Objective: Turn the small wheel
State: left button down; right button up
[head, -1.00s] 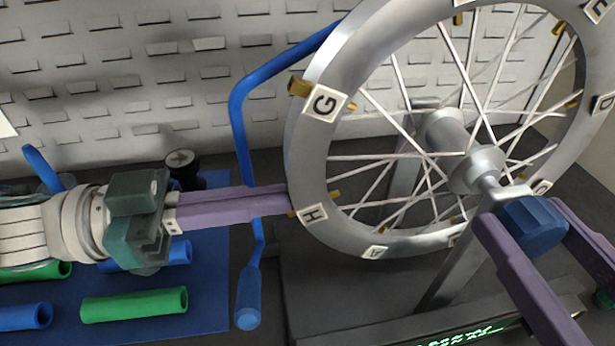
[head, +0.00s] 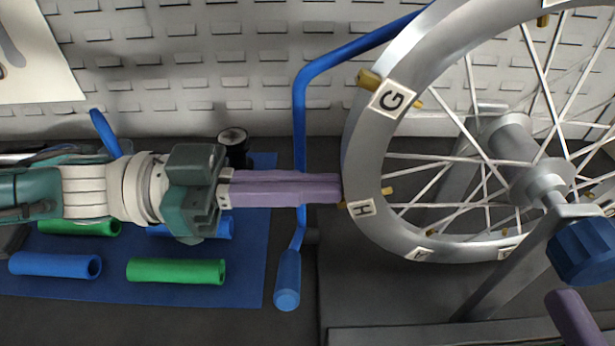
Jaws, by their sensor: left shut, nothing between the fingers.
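A silver spoked wheel (head: 377,140) with letter tags and brass-coloured clips fills the right side, cut off by the picture's edges. The G tag (head: 392,98) and the H tag (head: 361,208) are on its left rim. A blue knob (head: 583,251) sits at the near end of its axle. My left gripper (head: 340,188) is shut and empty, its purple fingertips at the left rim between G and H; I cannot tell whether they touch. One purple finger of my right gripper (head: 573,315) shows at the lower right, below the knob; the rest is out of view.
A blue bent bar with a handle (head: 287,280) passes behind my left fingers. Green grips (head: 176,271) and blue grips (head: 55,265) lie on a blue mat (head: 245,292). A grey slotted panel (head: 190,95) stands behind. A grey stand (head: 505,275) supports the wheel.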

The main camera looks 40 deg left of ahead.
jog(key=v, duration=0.8)
jog(key=w+d+f+m+g+h, duration=0.35)
jog(key=d+f+h, duration=0.2)
jog(key=h, duration=0.35)
pick_arm(q)
jog(key=f+b, duration=0.1)
jog(key=b, duration=0.1)
jog(key=f+h+b, duration=0.1)
jog(key=b, duration=0.1)
jog(key=shift+w+d+t, duration=0.15)
jog(key=shift+d+t, duration=0.05)
jog(key=shift+t, duration=0.2)
pick_arm(e)
jog(key=s+f+m+g+h, duration=0.1)
jog(key=s+f+m+g, duration=0.1)
jog(key=s+f+g, duration=0.5)
jog(key=shift+s+f, duration=0.25)
jog(key=shift+s, duration=0.25)
jog(key=shift+g, duration=0.25)
